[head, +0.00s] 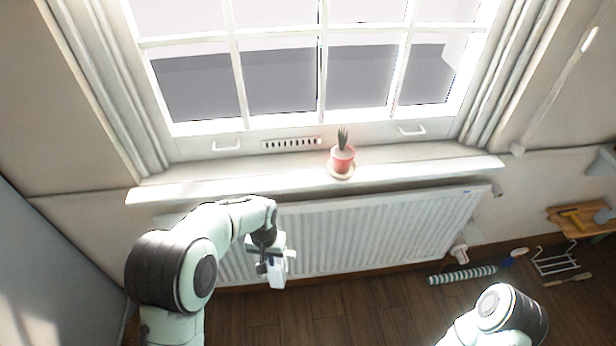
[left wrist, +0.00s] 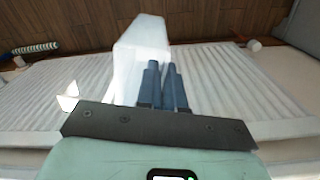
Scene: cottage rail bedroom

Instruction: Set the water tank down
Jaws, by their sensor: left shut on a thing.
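The water tank (left wrist: 140,42) is a whitish box in the left wrist view, between and beyond the blue fingers. My left gripper (left wrist: 163,85) is shut on it. In the head view my left gripper (head: 268,262) points down in front of the radiator, below the level of the windowsill. A pale part of the tank (head: 277,275) shows below it, clear of the sill and apparently above the floor. Part of the tank is hidden by the gripper. Of my right arm only a rounded link shows at the lower right; its gripper is out of view.
A pink pot with a plant (head: 342,158) stands on a saucer on the windowsill (head: 235,182); the sill beside it is clear. The white radiator (head: 370,235) is below. A striped roll (head: 462,275), a wire rack (head: 555,262) and a wooden stool (head: 590,226) are at the right.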

